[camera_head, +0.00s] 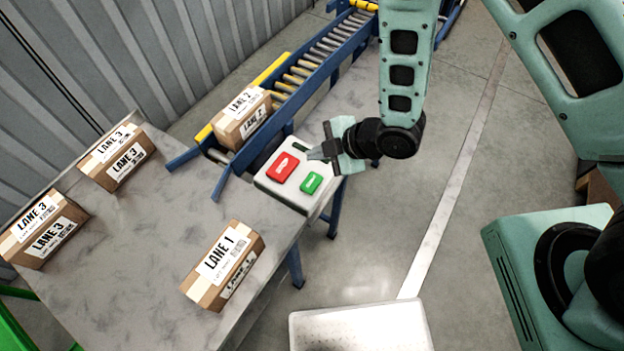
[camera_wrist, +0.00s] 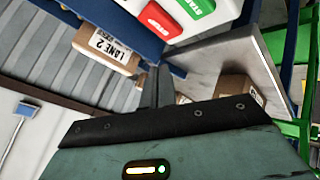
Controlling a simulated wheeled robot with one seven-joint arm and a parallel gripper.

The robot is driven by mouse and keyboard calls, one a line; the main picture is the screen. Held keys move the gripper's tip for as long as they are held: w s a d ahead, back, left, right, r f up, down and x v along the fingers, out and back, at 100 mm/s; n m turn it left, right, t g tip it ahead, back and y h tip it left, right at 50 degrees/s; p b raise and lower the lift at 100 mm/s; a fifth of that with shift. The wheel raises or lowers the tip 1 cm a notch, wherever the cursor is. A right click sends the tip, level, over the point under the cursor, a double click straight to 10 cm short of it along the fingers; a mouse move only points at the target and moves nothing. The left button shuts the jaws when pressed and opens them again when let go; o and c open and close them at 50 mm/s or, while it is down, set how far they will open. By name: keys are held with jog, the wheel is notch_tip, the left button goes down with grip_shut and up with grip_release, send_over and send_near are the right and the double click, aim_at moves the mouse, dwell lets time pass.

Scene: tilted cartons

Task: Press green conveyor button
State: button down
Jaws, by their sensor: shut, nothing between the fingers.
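The green button (camera_head: 311,183) sits on a white control box (camera_head: 291,204) at the table's corner, right of the red button (camera_head: 283,167). In the wrist view, the green button (camera_wrist: 201,7) is at the top edge, partly cut off, with the red STOP button (camera_wrist: 155,20) to its left. My gripper (camera_head: 316,153) is shut and empty. In the head view its fingertips are close to the far side of the box, just beyond the buttons. I cannot tell the exact height, but no contact with the green button shows.
A blue roller conveyor (camera_head: 317,62) runs back from the box, with a LANE 2 carton (camera_head: 243,117) at its near end. A LANE 1 carton (camera_head: 222,266) and two LANE 3 cartons (camera_head: 117,157) lie on the grey table (camera_head: 150,222). A white tray (camera_head: 360,327) is at bottom centre.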

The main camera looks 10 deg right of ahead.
aim_at(316, 182)
jog(key=shift+f+b, duration=3.1)
jog(key=shift+f, duration=1.2)
jog(key=shift+f+b, duration=0.4)
jog(key=shift+b, duration=0.05)
